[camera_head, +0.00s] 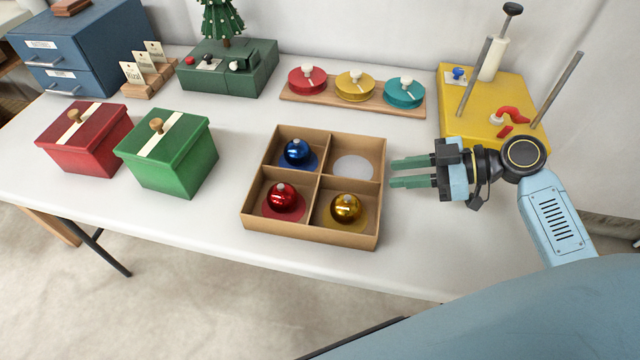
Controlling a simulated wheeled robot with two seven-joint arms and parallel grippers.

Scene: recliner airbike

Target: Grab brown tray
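The brown tray (310,234) is an open box with a divider making four compartments, lying on the white table. A blue ball ornament (297,152) sits in its back left compartment, a red one (283,198) in the front left and a gold one (346,208) in the front right. The back right compartment holds only a pale grey disc (353,167). My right gripper (392,173) is just right of the tray's right wall, its green fingers pointing left, spread apart with nothing between them. Whether the fingertips touch the wall is unclear. My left gripper is out of view.
Red (85,140) and green (168,156) lidded boxes stand left of the tray. Behind it are a wooden board with coloured round pieces (355,88) and a green base with a small tree (228,68). A yellow block with upright rods (487,95) stands behind my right gripper.

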